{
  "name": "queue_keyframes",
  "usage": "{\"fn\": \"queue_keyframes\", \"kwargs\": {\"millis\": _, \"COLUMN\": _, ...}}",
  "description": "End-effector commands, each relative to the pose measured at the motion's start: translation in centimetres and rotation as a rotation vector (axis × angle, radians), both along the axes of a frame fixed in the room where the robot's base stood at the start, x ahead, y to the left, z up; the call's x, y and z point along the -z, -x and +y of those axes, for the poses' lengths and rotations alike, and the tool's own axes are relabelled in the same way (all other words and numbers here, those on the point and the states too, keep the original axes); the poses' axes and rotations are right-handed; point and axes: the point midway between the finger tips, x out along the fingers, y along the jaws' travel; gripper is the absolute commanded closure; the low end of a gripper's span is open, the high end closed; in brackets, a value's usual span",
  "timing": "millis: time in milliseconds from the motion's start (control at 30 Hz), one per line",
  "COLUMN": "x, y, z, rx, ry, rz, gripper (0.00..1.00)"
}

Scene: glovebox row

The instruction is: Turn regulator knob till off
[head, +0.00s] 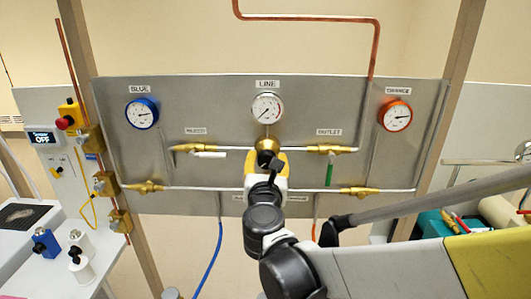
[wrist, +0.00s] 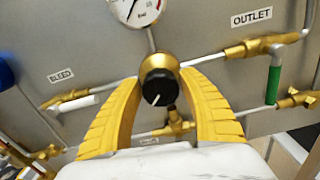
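The regulator knob (wrist: 157,86) is black with a white pointer line. It sits on the front of the brass regulator body (wrist: 157,63), below the LINE gauge (wrist: 138,8). In the wrist view the pointer line runs from the middle down and slightly left. My gripper (wrist: 158,78) has its two yellow fingers open on the left and right sides of the knob, with narrow gaps that look clear. In the head view my gripper (head: 266,162) is in front of the brass regulator (head: 267,144) and hides the knob. The LINE gauge (head: 267,108) shows whole there.
A white-handled BLEED valve (head: 197,150) is left of the regulator and a green-handled OUTLET valve (head: 329,172) is right. A blue gauge (head: 142,113) and an orange gauge (head: 395,115) flank the grey panel (head: 215,120). Pipes run close beside and below my fingers.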

Motion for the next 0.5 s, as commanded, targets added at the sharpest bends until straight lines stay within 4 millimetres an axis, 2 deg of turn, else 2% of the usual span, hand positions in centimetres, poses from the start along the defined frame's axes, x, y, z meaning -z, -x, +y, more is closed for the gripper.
{"fn": "queue_keyframes", "kwargs": {"millis": 367, "x": 0.0, "y": 0.2, "z": 0.0, "rx": 0.0, "ry": -0.002, "rz": 0.001, "gripper": 0.36}}
{"fn": "queue_keyframes", "kwargs": {"millis": 500, "x": 0.0, "y": 1.7, "z": 0.1, "rx": -0.002, "ry": -0.002, "rz": 0.001, "gripper": 0.36}}
